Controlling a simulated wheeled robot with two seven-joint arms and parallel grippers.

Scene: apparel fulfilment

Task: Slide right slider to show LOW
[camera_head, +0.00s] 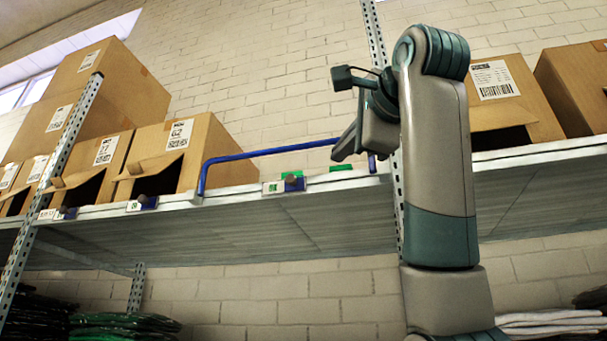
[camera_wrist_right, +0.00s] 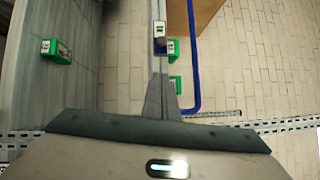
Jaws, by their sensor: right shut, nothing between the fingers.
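A slider unit (camera_head: 283,187) sits on the shelf's front edge, the rightmost one I can see. It has a small green and white label on its left, a blue part on its right and a dark knob; its word is too small to read. In the right wrist view the slider unit (camera_wrist_right: 160,28) shows just beyond the fingertips. My right gripper (camera_head: 342,153) is shut and empty, above and to the right of the slider, apart from it. Its closed fingers (camera_wrist_right: 161,82) also show in the wrist view. My left gripper is not in view.
Two more slider units (camera_head: 143,203) (camera_head: 64,213) are on the edge further left. A blue rail (camera_head: 265,152) stands above the shelf (camera_head: 240,206). Green blocks (camera_head: 341,167) lie behind the slider. Cardboard boxes (camera_head: 205,145) stand left and right. Folded clothes (camera_head: 125,326) lie below.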

